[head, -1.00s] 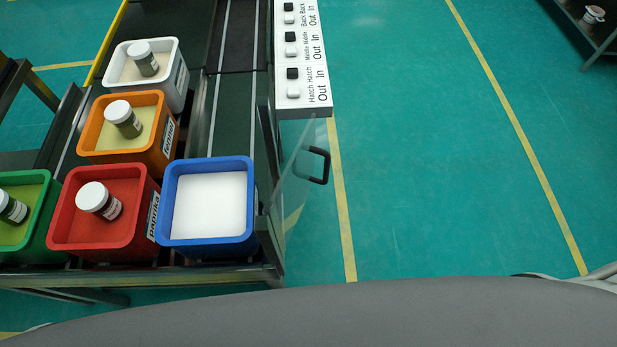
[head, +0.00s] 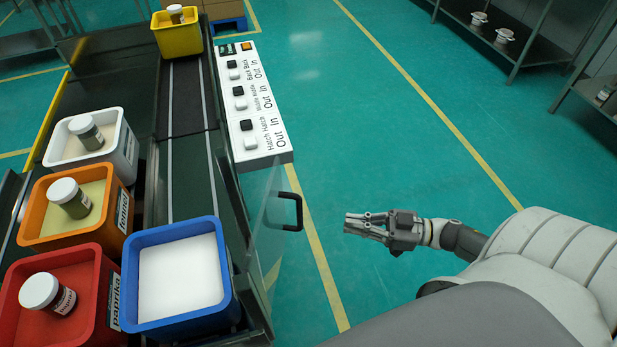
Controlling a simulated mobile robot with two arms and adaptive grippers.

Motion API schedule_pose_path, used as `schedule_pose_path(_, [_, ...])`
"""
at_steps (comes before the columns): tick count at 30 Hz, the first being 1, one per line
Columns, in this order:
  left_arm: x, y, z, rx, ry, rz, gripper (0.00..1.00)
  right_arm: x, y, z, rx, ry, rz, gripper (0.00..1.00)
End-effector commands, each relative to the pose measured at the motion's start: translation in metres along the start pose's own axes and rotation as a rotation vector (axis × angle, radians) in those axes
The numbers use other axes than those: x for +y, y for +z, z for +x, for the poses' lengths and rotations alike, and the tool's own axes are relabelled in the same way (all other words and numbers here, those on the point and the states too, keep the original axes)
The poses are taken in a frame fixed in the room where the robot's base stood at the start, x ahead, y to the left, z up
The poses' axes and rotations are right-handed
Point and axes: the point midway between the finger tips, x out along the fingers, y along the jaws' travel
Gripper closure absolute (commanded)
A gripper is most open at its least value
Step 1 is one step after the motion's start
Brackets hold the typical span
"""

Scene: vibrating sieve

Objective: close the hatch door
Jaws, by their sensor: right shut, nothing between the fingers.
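The hatch door (head: 262,232) is a clear panel with a dark frame and a black bar handle (head: 293,211). It stands swung open, sticking out to the right from the side of the conveyor. My right gripper (head: 347,222) is shut and empty, a short way to the right of the handle and apart from it, with its fingers pointing left toward it. My left gripper is not in view.
A blue bin (head: 130,275) with white contents stands beside the hatch. Red (head: 95,310), orange (head: 35,242) and white (head: 128,150) bins with jars stand to its left. A white button panel (head: 250,110) lies behind the door.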

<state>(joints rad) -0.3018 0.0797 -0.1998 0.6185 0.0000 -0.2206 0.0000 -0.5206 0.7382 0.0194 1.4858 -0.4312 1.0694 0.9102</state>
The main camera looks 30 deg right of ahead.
Motion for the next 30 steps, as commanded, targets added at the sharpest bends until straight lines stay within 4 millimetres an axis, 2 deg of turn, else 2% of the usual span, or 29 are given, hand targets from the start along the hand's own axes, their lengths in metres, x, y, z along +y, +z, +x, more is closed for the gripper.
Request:
schedule_pose_path(5, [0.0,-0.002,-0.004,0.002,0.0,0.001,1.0,0.001,-0.003,0.027,0.005,0.002,-0.003,1.0])
schedule_pose_path(12, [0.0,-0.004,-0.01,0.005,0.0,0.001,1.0,0.001,-0.003,0.079,0.006,0.004,-0.001,1.0])
schedule_pose_path(18, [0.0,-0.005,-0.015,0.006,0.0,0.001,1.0,0.002,-0.002,0.115,0.004,0.005,-0.001,1.0])
schedule_pose_path(24, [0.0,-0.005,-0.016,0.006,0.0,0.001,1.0,0.001,0.0,0.133,0.001,0.005,0.0,1.0])
schedule_pose_path(30, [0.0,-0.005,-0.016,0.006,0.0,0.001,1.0,0.001,0.0,0.136,-0.001,0.004,-0.001,1.0])
